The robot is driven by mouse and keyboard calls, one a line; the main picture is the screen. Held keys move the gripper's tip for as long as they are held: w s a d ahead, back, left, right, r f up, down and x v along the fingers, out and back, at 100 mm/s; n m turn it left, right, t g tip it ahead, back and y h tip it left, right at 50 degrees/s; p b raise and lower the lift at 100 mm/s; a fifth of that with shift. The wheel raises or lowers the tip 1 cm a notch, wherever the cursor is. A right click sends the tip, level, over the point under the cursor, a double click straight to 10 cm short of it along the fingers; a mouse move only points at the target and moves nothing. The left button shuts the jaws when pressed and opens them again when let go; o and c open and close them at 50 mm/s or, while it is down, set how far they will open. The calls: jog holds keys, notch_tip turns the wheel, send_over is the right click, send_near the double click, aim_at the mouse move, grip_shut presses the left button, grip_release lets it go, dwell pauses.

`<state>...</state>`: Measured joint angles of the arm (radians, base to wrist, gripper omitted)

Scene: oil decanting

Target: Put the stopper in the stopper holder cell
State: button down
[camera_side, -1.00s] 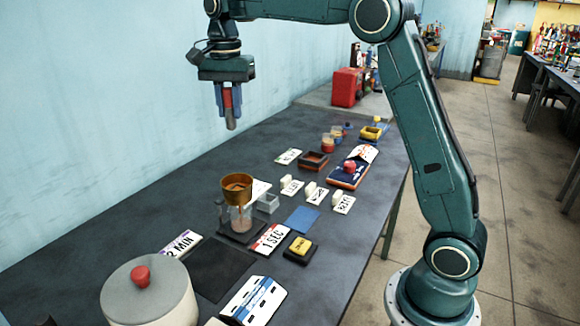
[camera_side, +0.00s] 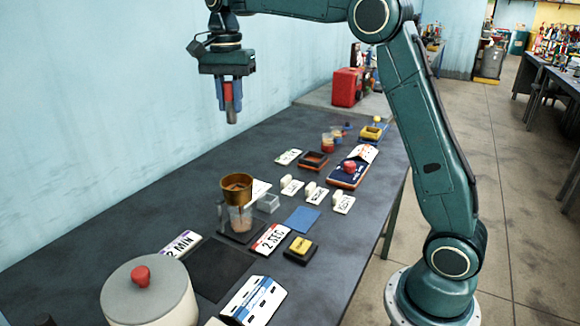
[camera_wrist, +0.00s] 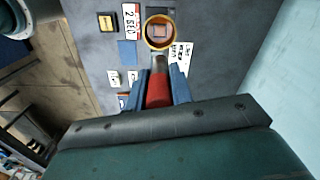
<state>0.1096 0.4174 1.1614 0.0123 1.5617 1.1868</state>
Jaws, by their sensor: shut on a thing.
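My gripper (camera_side: 229,93) is shut on the stopper, a red piece with a grey lower end (camera_side: 231,104), held high above the table and hanging nearly upright. In the wrist view the red stopper (camera_wrist: 158,92) sits between the blue fingers (camera_wrist: 163,86), its grey end overlapping the lower edge of the brass funnel (camera_wrist: 147,40). No cell is clearly marked as the stopper holder. A dark open tray with a red rim (camera_side: 314,160) and a small clear box (camera_side: 268,204) stand on the table, apart from the stopper.
The brass funnel (camera_side: 236,188) stands over a clear vessel (camera_side: 240,218). A large lidded pot (camera_side: 150,295) is at the front. A "2 SEC" card (camera_side: 271,239), a yellow-topped block (camera_side: 300,246) and white blocks lie nearby. A wall runs along the left.

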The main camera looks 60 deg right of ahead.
send_over(268, 194)
jog(key=s+a, duration=0.1)
jog(key=a, duration=0.1)
notch_tip(268, 194, down, 9)
notch_tip(268, 194, down, 20)
jog(key=shift+s+d+f, duration=0.1)
dwell(0.7)
jog(key=shift+f, duration=0.45)
jog(key=shift+s+f, duration=0.15)
jog(key=shift+f, duration=0.15)
jog(key=c, duration=1.2)
grip_release()
jog(key=shift+c, duration=0.2)
jog(key=shift+s+d, duration=0.1)
notch_tip(268, 194, up, 14)
jog(key=shift+w+f, duration=0.25)
